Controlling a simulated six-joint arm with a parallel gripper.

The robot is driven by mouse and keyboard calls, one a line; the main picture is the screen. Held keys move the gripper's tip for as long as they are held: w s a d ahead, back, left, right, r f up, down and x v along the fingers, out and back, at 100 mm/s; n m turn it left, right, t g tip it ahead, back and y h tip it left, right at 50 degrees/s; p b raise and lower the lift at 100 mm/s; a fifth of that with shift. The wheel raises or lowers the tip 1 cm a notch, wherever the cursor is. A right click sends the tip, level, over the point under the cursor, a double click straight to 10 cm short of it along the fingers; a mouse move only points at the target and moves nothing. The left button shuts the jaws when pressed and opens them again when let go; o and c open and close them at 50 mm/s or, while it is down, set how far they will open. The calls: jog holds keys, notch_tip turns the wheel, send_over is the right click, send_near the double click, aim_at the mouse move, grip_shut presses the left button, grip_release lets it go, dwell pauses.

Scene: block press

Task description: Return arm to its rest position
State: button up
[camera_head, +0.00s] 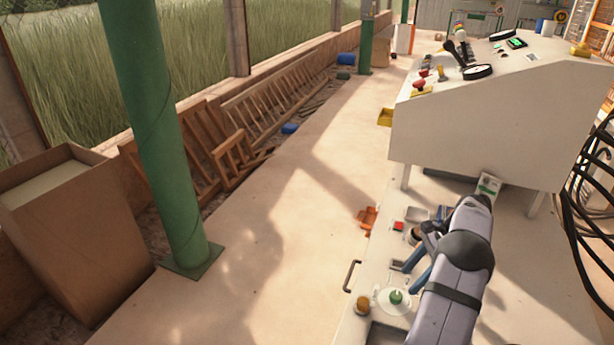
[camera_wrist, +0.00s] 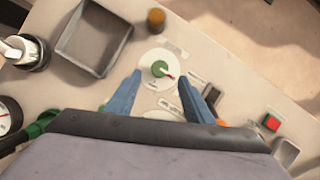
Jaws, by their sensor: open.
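My gripper (camera_head: 408,280) is open and empty above the low control panel (camera_head: 352,325) in the head view. Its blue fingers show in the wrist view (camera_wrist: 172,80), spread apart and pointing toward a white dial (camera_wrist: 147,78) with a green knob (camera_wrist: 160,68). The dial lies between and just beyond the fingertips in that picture; I cannot tell how high the fingers are above it. In the head view the green knob (camera_head: 396,297) is just below the fingers. My grey arm covers part of the panel at the lower right.
An amber button (camera_wrist: 156,18), a square recess (camera_wrist: 93,38) and a red button (camera_wrist: 271,123) are on the panel. A taller white console (camera_head: 480,125) stands behind it. A green post (camera_head: 155,130) rises at left. Floor (camera_head: 270,250) between is clear.

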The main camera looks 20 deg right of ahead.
jog(key=w+a+r+n+g+h+p, duration=0.15)
jog(key=a+r+n, duration=0.35)
jog(key=a, duration=0.5)
jog(key=w+a+r+n+h+p, duration=0.15)
jog(key=a+r+n, duration=0.25)
jog(key=a, duration=0.6)
jog(key=s+a+r+n+h+p, duration=0.1)
jog(key=s+a+r+n+p, duration=0.2)
jog(key=s+a+n, duration=1.2)
notch_tip(320, 180, up, 17)
jog(key=s+a+m+p, duration=0.2)
jog(key=p, duration=1.6)
jog(key=a+f+m+y+b, duration=0.15)
jog(key=a+f+b, duration=0.25)
jog(key=f+b, duration=1.8)
jog(key=a+f+m+b, duration=0.2)
jog(key=a+f+b, duration=0.2)
jog(key=f+b, duration=1.8)
jog(key=a+f+m+y+b, duration=0.1)
jog(key=a+f+b, duration=0.2)
jog(key=f+b, duration=1.9)
jog(key=d+f+n+h+b, duration=0.2)
jog(key=d+f+n+b, duration=0.2)
jog(key=d+f+b, duration=0.5)
jog(key=shift+d+f+n+h+b, duration=0.15)
jog(key=shift+d+n+h+b, duration=0.25)
jog(key=shift+d, duration=0.5)
